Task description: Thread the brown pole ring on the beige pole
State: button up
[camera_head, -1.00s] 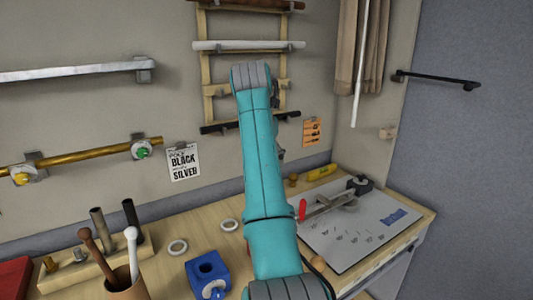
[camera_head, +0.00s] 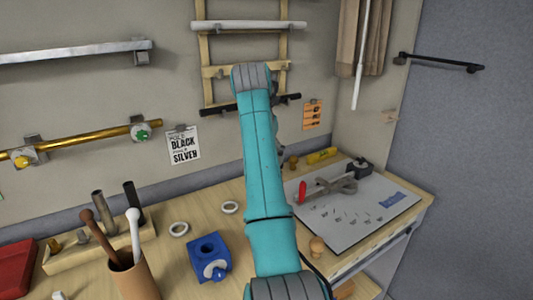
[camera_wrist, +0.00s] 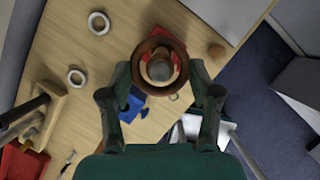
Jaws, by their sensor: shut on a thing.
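My gripper (camera_wrist: 163,85) is shut on the brown pole ring (camera_wrist: 139,53), which it holds above the table in the wrist view. A grey-brown round shape shows inside the ring; I cannot tell what it is. In the head view my arm hides the gripper and the ring. A beige bar (camera_head: 217,71) crosses the wall rack behind my arm, its middle hidden. It matches the rack's wood, so I cannot tell whether it is the beige pole.
The rack also holds a white pole (camera_head: 250,26) and a black pole (camera_head: 222,111). A gold pole (camera_head: 90,144) hangs at left. On the table (camera_head: 160,270) are two white rings (camera_head: 179,229), a blue block (camera_head: 208,258), a brown cup (camera_head: 137,282) and a grey board (camera_head: 350,225).

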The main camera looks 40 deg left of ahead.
jog(key=o, duration=1)
jog(key=shift+c, duration=0.2)
notch_tip(320, 180, up, 10)
dwell(0.8)
